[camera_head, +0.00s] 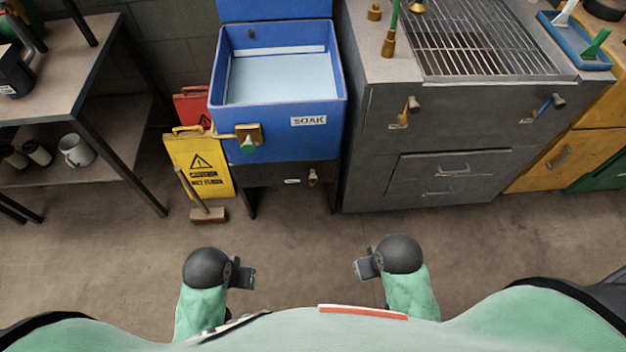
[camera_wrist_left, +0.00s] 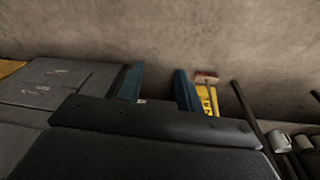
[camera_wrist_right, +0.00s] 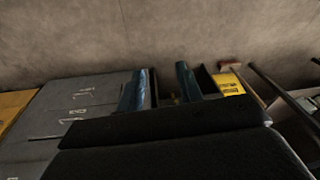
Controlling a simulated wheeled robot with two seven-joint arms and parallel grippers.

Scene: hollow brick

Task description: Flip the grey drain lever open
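A blue sink (camera_head: 216,115) labelled SOAK holds pale water. Below it, on the dark stand, is a small brass-brown fitting (camera_head: 312,178) with a small pale piece (camera_head: 292,181) to its left; I cannot tell whether this is the grey drain lever. On the grey cabinet front are a brass-coloured lever fitting (camera_head: 411,106) and a blue-handled one (camera_head: 550,105). My left gripper (camera_head: 246,275) and right gripper (camera_head: 364,267) are near my body, well short of the sink and cabinet. Both pairs of fingers are apart and empty in the wrist views.
A brass valve (camera_head: 247,137) juts from the sink's front left. A yellow wet-floor sign (camera_head: 205,178) and a brush (camera_head: 209,214) stand left of the sink. A shelf table (camera_head: 82,62) is at the left. The floor before the sink is clear.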

